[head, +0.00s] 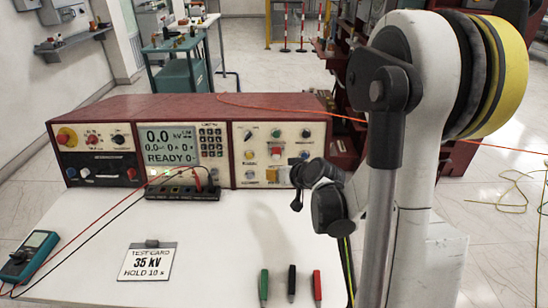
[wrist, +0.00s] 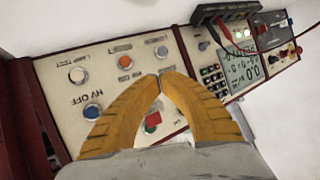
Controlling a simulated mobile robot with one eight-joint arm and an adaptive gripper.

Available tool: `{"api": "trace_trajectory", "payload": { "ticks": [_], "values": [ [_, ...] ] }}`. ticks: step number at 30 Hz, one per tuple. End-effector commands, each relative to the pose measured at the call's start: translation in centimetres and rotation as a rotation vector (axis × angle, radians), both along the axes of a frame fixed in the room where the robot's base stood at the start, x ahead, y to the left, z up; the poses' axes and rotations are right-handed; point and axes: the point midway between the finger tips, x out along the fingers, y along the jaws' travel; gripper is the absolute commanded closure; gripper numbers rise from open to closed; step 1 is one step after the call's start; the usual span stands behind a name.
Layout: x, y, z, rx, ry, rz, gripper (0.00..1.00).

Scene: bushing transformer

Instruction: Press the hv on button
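The right-hand panel (head: 262,163) of the red console carries several buttons and knobs, and the wrist view shows it upside down. A blue button (wrist: 92,111) is labelled HV OFF there. No HV ON label is readable; a yellow button (head: 249,154) sits on the panel's left side in the head view, its label too small to read. My gripper (wrist: 162,76) has its yellow fingers brought together at the tips, empty, in front of the panel. The fingers hide part of the middle row, and contact cannot be judged. In the head view, my arm covers the panel's right edge.
An orange button (wrist: 123,48), a white lamp-test button (wrist: 77,75) and a red control (wrist: 152,121) lie close around the fingers. The display (head: 168,143) reads READY. A black terminal block (head: 182,192) with cables stands before the console; a test card (head: 147,262) lies on the table.

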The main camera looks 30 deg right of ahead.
Motion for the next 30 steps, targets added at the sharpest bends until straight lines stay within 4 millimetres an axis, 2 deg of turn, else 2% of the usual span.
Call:
{"api": "trace_trajectory", "payload": {
  "ticks": [10,24,30],
  "values": [
    [0.7,-0.3,-0.2,0.000,0.001,0.000,1.00],
    [5.9,-3.3,-1.7,0.000,0.001,0.000,1.00],
    [7.1,-4.1,-2.0,0.000,0.001,0.000,1.00]
  ]
}}
